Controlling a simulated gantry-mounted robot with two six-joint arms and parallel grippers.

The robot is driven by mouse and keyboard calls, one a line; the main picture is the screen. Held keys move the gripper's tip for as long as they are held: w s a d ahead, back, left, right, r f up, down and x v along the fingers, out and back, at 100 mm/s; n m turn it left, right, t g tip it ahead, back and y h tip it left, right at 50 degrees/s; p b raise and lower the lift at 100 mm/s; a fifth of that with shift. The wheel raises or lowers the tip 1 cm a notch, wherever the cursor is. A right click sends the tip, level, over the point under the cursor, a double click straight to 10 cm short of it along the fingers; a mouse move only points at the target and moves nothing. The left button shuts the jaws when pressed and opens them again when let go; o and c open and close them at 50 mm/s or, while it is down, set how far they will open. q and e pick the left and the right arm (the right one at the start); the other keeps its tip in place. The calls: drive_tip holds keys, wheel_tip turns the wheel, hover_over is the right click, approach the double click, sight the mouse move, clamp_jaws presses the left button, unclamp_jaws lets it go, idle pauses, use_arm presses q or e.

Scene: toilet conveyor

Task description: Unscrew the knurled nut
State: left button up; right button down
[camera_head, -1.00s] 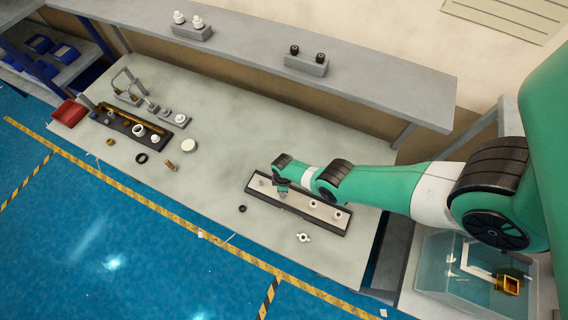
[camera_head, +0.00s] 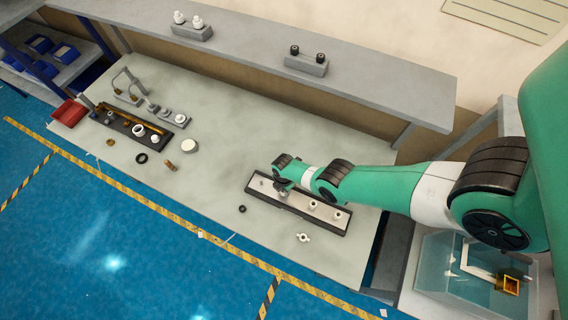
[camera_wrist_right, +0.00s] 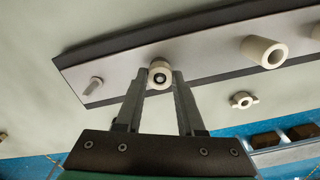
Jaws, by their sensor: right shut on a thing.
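My right gripper (camera_wrist_right: 160,78) is shut on a pale round piece with a dark centre, which I take for the knurled nut (camera_wrist_right: 158,64). Its knurling is too small to make out. The nut is at the strip-shaped tray (camera_wrist_right: 215,52), and the fingers lie on either side of it. In the head view my right gripper (camera_head: 283,191) is over the left half of the tray (camera_head: 262,194), and the nut is hard to tell apart there. Whether the nut still sits on a thread is hidden. My left gripper is not in view.
On the tray, white cylinders (camera_head: 338,214) stand to the right and a small peg (camera_wrist_right: 93,86) to the left. A white winged piece (camera_head: 304,238) and a black ring (camera_head: 242,209) lie in front. A second tray (camera_head: 120,122) is far left.

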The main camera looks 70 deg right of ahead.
drive_tip(key=n, duration=0.5)
drive_tip(key=c, duration=0.8)
unclamp_jaws()
drive_tip(key=shift+c, duration=0.2)
drive_tip(key=shift+r, duration=0.1)
wheel_tip(320, 180, up, 3)
drive_tip(key=p, duration=0.3)
drive_tip(key=o, duration=0.6)
drive_tip(key=shift+c, duration=0.2)
